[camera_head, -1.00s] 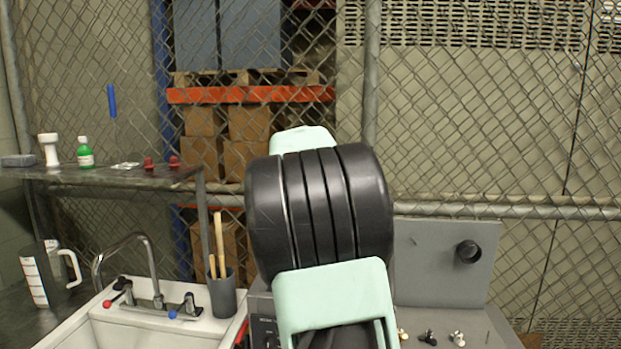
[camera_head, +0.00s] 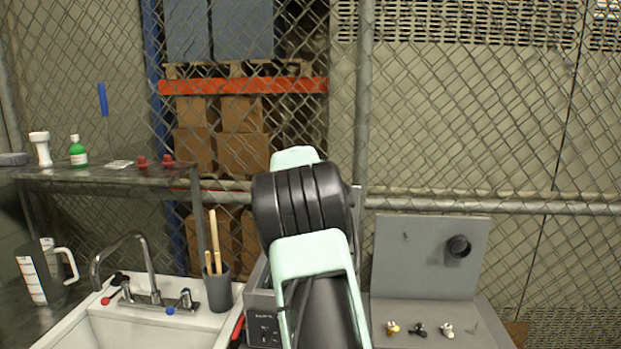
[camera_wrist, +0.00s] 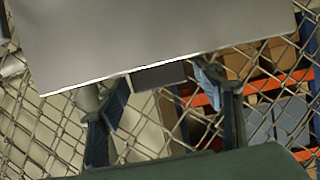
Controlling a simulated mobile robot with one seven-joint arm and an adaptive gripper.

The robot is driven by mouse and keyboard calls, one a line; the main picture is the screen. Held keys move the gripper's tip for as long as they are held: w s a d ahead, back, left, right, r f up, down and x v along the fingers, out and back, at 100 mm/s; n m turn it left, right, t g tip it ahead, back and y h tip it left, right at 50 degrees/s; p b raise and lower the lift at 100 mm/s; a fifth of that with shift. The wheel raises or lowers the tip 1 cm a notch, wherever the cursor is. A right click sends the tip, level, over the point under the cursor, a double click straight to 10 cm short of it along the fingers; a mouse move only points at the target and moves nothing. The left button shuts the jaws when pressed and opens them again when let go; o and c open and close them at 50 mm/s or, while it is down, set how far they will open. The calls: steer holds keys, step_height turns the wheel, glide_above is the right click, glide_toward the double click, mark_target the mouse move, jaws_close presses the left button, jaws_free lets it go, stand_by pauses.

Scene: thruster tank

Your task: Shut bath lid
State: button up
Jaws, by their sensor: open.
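The bath (camera_head: 262,331) is a grey box with a control panel, right of the sink and mostly hidden behind my arm. A thin grey edge of what looks like its raised lid (camera_head: 357,205) shows just right of my arm. In the wrist view the lid (camera_wrist: 150,35) is a large flat grey plate filling the top, with a dark block like a handle (camera_wrist: 159,76) at its edge. My gripper (camera_wrist: 160,92) is open, one finger on either side of the dark block. Contact cannot be told. In the head view my arm hides the gripper.
A white sink (camera_head: 150,334) with a tap (camera_head: 150,270) is at left, beside a grey cup of wooden-handled tools (camera_head: 219,290). At right, a grey upright board (camera_head: 430,256) with a black knob stands behind small fittings (camera_head: 419,329). A wire fence (camera_head: 520,140) closes the back.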

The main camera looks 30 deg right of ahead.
steer(key=shift+c, duration=0.7)
jaws_close()
steer(key=shift+a+f+b, duration=0.1)
steer(key=shift+b, duration=0.5)
